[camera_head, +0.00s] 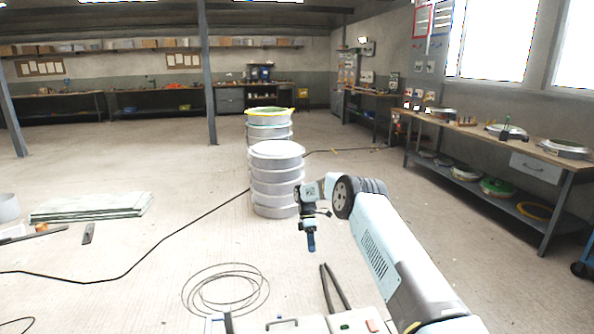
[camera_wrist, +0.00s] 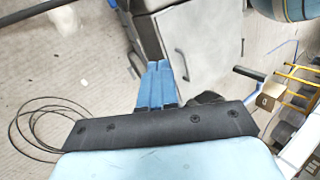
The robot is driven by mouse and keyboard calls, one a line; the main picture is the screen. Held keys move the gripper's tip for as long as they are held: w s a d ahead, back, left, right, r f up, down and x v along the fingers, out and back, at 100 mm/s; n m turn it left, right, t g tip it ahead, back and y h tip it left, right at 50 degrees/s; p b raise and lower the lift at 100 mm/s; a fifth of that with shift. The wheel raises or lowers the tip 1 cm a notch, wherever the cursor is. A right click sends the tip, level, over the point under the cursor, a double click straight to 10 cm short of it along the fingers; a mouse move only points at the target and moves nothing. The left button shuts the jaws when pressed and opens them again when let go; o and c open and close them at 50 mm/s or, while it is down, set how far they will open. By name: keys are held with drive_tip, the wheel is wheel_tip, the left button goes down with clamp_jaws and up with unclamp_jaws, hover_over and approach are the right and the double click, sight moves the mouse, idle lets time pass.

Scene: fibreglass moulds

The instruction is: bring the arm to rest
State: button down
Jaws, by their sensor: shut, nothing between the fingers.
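My gripper (camera_head: 311,241) hangs from the end of my raised arm in the head view, pointing down over the floor in front of my body. Its blue fingers are together and nothing shows between them. In the wrist view the shut blue fingers (camera_wrist: 156,84) show at the middle, with part of my own body beyond them. My arm reaches forward from the lower right in the head view and bends down at the wrist. The gripper looks clear of the floor and of the stacked moulds.
A stack of round grey moulds (camera_head: 276,190) stands just beyond my gripper, with a second stack (camera_head: 268,130) behind. A coil of wire (camera_head: 225,290) and a black cable (camera_head: 150,258) lie on the floor. A workbench (camera_head: 480,138) runs along the right. Flat sheets (camera_head: 90,207) lie at left.

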drive_tip(key=s+d+r+m+t, duration=0.1)
drive_tip(key=s+d+r+m, duration=0.15)
drive_tip(key=r, duration=0.85)
drive_tip(key=s+d+r+m+t, duration=0.1)
drive_tip(key=s+r+m+t, duration=0.15)
drive_tip(key=r, duration=0.85)
drive_tip(key=s+d+r+m+t, duration=0.15)
drive_tip(key=s+r, duration=0.25)
drive_tip(key=r, duration=0.7)
drive_tip(key=s+d+r+m+t, duration=0.2)
drive_tip(key=s+d+r+m, duration=0.3)
drive_tip(key=s+r, duration=0.85)
drive_tip(key=s+d+f+m+t, duration=0.1)
drive_tip(key=s+d+m+t, duration=0.1)
drive_tip(key=s, duration=1.4)
drive_tip(key=s+d+f+m+t+y, duration=0.1)
drive_tip(key=s+d+m, duration=0.4)
drive_tip(key=s, duration=1)
drive_tip(key=shift+s+d+f+t, duration=0.2)
drive_tip(key=shift+s+t, duration=0.2)
drive_tip(key=shift+t, duration=0.3)
drive_tip(key=shift+d, duration=0.1)
